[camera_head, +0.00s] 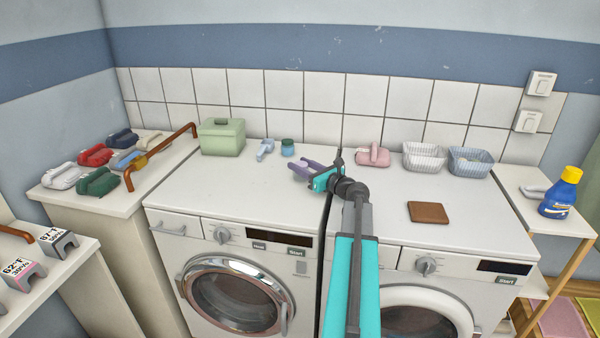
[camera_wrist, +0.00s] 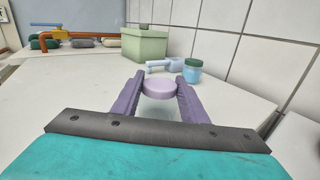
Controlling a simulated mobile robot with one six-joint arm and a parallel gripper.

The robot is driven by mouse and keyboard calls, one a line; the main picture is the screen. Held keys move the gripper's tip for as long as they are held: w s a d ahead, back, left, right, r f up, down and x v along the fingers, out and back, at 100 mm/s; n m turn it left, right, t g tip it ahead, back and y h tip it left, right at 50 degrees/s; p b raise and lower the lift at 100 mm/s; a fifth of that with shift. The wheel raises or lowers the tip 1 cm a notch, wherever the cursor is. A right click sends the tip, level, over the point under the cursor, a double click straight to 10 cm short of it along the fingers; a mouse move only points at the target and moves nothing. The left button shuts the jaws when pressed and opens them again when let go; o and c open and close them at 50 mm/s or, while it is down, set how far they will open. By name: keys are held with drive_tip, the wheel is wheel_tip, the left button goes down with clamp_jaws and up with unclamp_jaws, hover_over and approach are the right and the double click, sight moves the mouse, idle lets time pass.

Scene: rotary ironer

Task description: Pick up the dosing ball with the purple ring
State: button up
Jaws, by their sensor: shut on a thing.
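The dosing ball with the purple ring (camera_wrist: 160,88) is upright between my two purple fingers in the wrist view. Its flat purple top shows clearly, with a pale body below partly hidden by the gripper. My gripper (camera_wrist: 158,98) is shut on it, one finger on each side. In the head view my gripper (camera_head: 304,170) is over the white washer top near its middle; the ball cannot be made out clearly there. I cannot tell whether the ball touches the surface.
A blue jar with a green lid (camera_head: 288,147), a light blue scoop-like object (camera_head: 265,150) and a green box (camera_head: 222,137) stand behind to the left. A pink object (camera_head: 373,156) and two baskets (camera_head: 424,157) (camera_head: 470,162) stand to the right. A brown pad (camera_head: 428,212) lies front right.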

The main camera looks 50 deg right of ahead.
sight(301, 164)
drive_tip(key=shift+r, duration=0.15)
drive_tip(key=shift+r+b, duration=0.4)
drive_tip(key=shift+r, duration=1.05)
drive_tip(key=s+a+r+b, duration=0.1)
drive_tip(key=s+a, duration=0.1)
drive_tip(key=s, duration=0.5)
drive_tip(key=s+a+b, duration=0.1)
drive_tip(key=s+a, duration=0.1)
drive_tip(key=s, duration=0.6)
drive_tip(key=shift+s+a+r+b, duration=0.2)
drive_tip(key=shift+a+r+b, duration=0.15)
drive_tip(key=shift+a+r, duration=0.05)
drive_tip(key=shift+r, duration=0.2)
